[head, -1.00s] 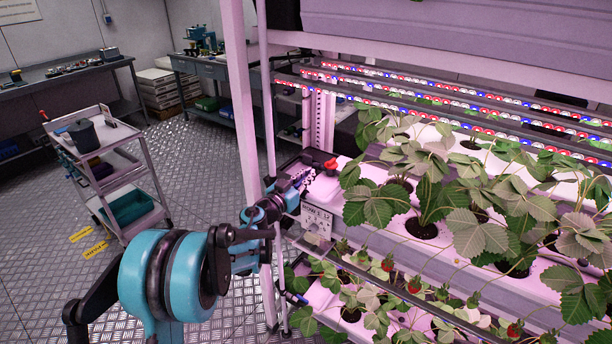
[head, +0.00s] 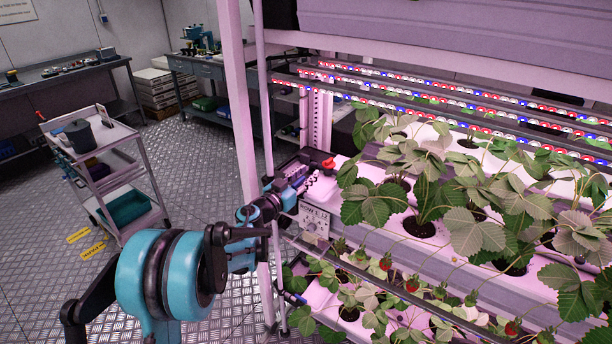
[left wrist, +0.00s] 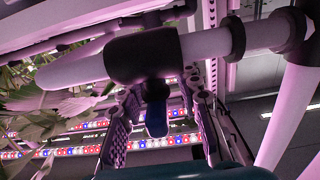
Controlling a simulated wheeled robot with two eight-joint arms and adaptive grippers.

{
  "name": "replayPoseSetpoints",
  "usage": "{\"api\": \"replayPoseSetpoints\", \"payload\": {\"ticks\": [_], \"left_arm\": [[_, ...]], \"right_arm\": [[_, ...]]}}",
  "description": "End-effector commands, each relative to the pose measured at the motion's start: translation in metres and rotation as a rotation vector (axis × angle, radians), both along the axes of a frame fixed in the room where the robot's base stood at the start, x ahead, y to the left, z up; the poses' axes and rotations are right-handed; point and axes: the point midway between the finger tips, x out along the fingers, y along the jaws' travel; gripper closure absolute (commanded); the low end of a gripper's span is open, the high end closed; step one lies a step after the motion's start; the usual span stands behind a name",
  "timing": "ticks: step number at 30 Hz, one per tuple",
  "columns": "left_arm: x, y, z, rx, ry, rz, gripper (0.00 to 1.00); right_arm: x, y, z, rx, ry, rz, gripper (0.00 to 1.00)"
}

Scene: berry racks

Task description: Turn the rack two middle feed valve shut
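In the left wrist view a dark valve body (left wrist: 143,55) sits on a pale pipe (left wrist: 205,43). Its blue handle (left wrist: 156,118) hangs down between the fingers of my left gripper (left wrist: 160,112). The fingers stand apart, one on each side of the handle, and I see no clear grip on it. In the head view my left gripper (head: 303,184) is at the left end of the middle rack tier, and the valve there is mostly hidden by it. My right gripper is not in view.
A red knob (head: 329,164) sits just behind the gripper. A label plate (head: 314,222) is below it. A blue handle (head: 294,299) shows at the lower tier. Strawberry plants (head: 425,200) fill the rack on the right. A grey cart (head: 112,160) stands left, with open floor around it.

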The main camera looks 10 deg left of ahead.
Motion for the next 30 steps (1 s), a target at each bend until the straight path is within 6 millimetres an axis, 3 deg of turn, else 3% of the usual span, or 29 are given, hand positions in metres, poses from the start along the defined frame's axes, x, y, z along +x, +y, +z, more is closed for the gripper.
{"api": "replayPoseSetpoints", "payload": {"ticks": [5, 18, 23, 30], "left_arm": [[-0.016, 0.007, 0.000, 0.000, 0.000, 0.002, 0.67], [-0.098, 0.038, 0.000, 0.000, 0.000, 0.002, 0.67], [-0.110, 0.042, 0.000, 0.000, 0.000, 0.000, 0.67], [-0.112, 0.042, 0.000, 0.000, 0.000, -0.001, 0.67]], "right_arm": [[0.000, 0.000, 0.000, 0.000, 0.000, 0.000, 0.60], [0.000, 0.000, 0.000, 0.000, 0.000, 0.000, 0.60], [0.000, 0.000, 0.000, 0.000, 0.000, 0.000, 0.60], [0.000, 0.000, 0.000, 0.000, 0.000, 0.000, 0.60]]}}
